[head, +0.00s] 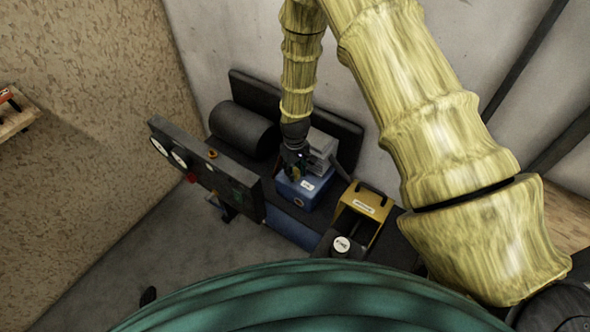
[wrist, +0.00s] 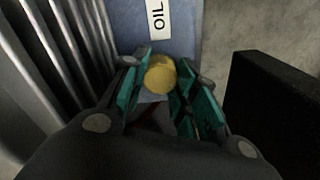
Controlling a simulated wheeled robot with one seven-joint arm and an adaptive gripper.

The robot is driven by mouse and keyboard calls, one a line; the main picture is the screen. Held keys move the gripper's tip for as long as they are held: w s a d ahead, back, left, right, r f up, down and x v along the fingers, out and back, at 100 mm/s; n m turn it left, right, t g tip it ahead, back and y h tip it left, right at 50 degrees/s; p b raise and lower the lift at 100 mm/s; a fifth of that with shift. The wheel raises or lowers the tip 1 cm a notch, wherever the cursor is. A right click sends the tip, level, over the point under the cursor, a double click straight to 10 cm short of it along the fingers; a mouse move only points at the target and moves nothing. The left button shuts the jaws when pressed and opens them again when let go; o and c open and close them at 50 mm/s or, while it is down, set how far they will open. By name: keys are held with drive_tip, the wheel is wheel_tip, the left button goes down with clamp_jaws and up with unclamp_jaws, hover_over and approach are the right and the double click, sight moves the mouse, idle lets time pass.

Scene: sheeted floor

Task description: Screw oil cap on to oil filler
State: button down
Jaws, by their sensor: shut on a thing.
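My gripper (wrist: 158,95) is shut on a round yellow oil cap (wrist: 160,73), which sits between the teal fingertips in the wrist view. Just beyond the cap is a blue block with a white "OIL" label (wrist: 158,18). In the head view my gripper (head: 296,165) is at the blue block (head: 303,191), beside its upper left part. The oil filler opening cannot be made out; the gripper and cap may hide it. I cannot tell whether the cap touches the block.
Grey finned metal (head: 320,145) stands behind the blue block. A yellow box (head: 365,207) is to its right, with a white-topped cylinder (head: 342,244) in front. A dark panel with gauges (head: 205,168) stands at left, near a black cylinder (head: 243,130).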

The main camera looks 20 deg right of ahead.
drive_tip(key=m, duration=0.7)
drive_tip(key=shift+m, duration=0.3)
drive_tip(key=m+p, duration=0.1)
drive_tip(key=m, duration=0.6)
drive_tip(key=c, duration=1)
unclamp_jaws()
drive_tip(key=shift+c, duration=0.2)
drive_tip(key=shift+c, duration=0.7)
